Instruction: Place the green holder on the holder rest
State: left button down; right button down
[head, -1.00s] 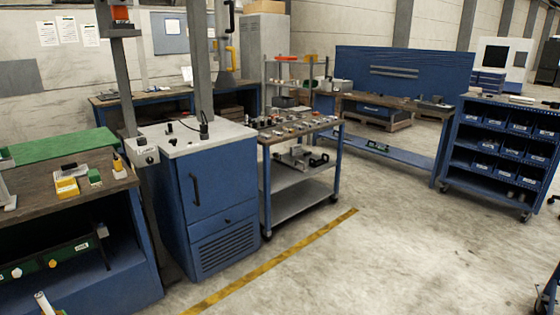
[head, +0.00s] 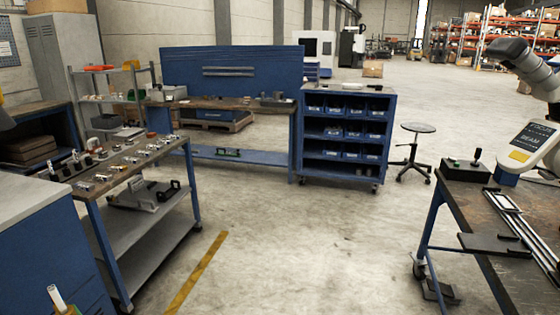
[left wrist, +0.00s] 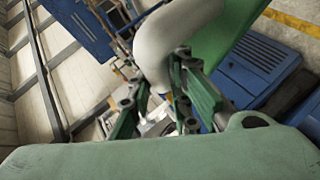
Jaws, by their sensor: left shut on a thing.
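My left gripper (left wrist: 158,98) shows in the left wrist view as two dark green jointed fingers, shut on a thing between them. A thick white cylinder (left wrist: 172,38) with a green piece (left wrist: 226,36) beside it fills the upper middle there. I take the green piece for the green holder, but its outline is cut off. In the head view a white stick (head: 57,297) with a little green at its foot shows at the bottom left edge. My left gripper is not clear there. My right gripper is out of view. I cannot make out the holder rest.
A cart (head: 130,160) with small parts stands at left beside a blue cabinet (head: 45,250). A bin shelf (head: 345,178) and stool (head: 418,128) stand farther back. At right, a bench (head: 480,215) carries a joystick box (head: 466,171) and a white-and-grey arm (head: 535,142). The middle floor is clear.

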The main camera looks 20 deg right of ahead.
aim_at(478, 243)
jog(key=i+l+z, duration=0.15)
jog(key=i+z, duration=0.25)
jog(key=i, duration=0.25)
jog(key=i+j+z, duration=0.1)
jog(key=i+z, duration=0.35)
jog(key=i, duration=0.15)
jog(key=i+u, duration=0.2)
jog(key=i, duration=0.45)
jog(key=i+l+u, duration=0.15)
jog(key=i, duration=0.5)
jog(key=i+j, duration=0.1)
jog(key=i, duration=0.45)
jog(key=i+j+z, duration=0.15)
jog(key=i, duration=0.4)
jog(key=z, duration=3.9)
